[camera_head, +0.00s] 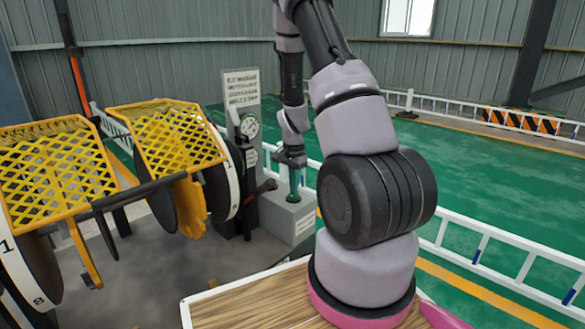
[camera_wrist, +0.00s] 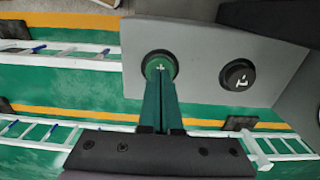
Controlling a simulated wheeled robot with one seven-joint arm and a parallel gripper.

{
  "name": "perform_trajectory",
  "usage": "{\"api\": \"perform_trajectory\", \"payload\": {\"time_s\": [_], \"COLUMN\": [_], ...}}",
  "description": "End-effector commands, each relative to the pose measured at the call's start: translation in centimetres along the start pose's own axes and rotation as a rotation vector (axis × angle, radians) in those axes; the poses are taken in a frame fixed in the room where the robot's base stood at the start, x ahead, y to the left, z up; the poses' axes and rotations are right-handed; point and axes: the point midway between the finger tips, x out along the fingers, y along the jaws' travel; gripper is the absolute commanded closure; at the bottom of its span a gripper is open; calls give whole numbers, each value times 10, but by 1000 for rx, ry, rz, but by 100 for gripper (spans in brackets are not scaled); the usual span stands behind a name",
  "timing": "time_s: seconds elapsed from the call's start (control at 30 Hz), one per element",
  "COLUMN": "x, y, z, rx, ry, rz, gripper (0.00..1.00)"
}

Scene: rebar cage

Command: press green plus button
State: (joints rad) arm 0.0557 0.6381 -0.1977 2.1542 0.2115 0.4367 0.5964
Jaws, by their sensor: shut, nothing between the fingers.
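The green plus button (camera_wrist: 160,65) is round, has a white plus and a black ring, and sits on a grey box (camera_wrist: 200,90) in the wrist view. My gripper (camera_wrist: 160,84) is shut, with its green fingers together and empty. In the wrist view its fingertips overlap the lower part of the button; I cannot tell whether they touch it. In the head view my gripper (camera_head: 293,194) points down at the top of the grey box (camera_head: 276,225), where the fingers largely hide the button.
A black button (camera_wrist: 239,75) with a white mark sits beside the green one. Left of the box stand a gauge (camera_head: 249,126), a sign (camera_head: 242,88) and yellow mesh guards (camera_head: 170,138) with numbered discs. White railings (camera_head: 500,275) stand on the green floor at the right.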

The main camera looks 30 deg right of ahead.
Motion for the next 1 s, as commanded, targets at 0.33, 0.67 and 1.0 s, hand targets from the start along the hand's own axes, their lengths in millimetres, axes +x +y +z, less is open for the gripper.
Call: {"api": "perform_trajectory", "payload": {"time_s": [0.33,0.67,1.0], "x": [-81,-123,-126], "y": [1,2,2], "z": [-8,-8,-8], "rx": [1,3,3], "ry": [4,2,2], "rz": [-9,-5,-4], "gripper": [100,100,100]}}
